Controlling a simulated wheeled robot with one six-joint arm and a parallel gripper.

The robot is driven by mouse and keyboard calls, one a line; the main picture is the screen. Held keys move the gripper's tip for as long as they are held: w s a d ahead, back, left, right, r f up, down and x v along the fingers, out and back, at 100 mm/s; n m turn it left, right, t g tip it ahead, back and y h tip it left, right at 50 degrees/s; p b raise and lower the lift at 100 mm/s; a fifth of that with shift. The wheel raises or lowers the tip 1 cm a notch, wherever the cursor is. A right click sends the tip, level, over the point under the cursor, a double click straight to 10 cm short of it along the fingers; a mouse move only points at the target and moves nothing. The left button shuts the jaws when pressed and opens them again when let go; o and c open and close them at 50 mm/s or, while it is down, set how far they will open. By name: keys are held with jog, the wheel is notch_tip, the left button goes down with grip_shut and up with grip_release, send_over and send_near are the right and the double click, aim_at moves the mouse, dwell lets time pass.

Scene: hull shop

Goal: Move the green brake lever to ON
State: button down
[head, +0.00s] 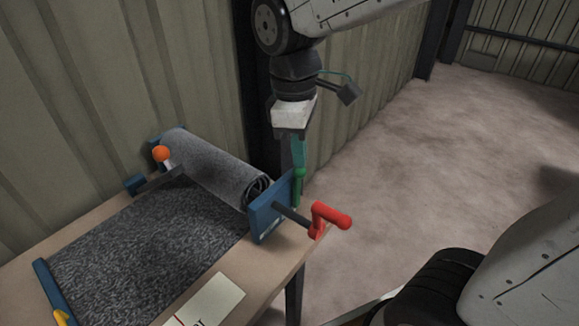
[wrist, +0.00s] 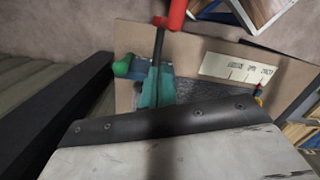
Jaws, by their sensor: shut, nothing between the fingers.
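The green brake lever (head: 298,188) stands beside the blue end bracket (head: 268,216) of the roller, on the wall side. Its round green knob (wrist: 122,66) shows in the wrist view, left of my fingers. My gripper (head: 299,158) points down from above, with its teal fingers just over the lever in the head view. In the wrist view my gripper (wrist: 156,86) has its fingers together with nothing between them. I cannot tell whether the fingers touch the lever. No ON mark for the lever is readable, and its lower end is partly hidden by the bracket.
A red crank (head: 326,220) sticks out from the bracket over the table edge. A grey fabric roll (head: 215,168) and an orange-knobbed lever (head: 161,154) lie to the left. A white card (head: 212,300) lies on the table (head: 262,275). The ribbed wall (head: 185,70) is close behind.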

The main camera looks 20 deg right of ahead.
jog(key=w+a+n, duration=0.3)
jog(key=w+n, duration=0.3)
jog(key=n, duration=0.5)
jog(key=shift+r+t, duration=0.3)
jog(key=shift+r, duration=0.15)
jog(key=shift+a+f, duration=0.1)
jog(key=w+d+f, duration=0.1)
jog(key=d+f, duration=0.3)
jog(key=f, duration=0.6)
jog(key=shift+d+f, duration=0.2)
jog(key=shift+f, duration=0.1)
jog(key=shift+w, duration=0.25)
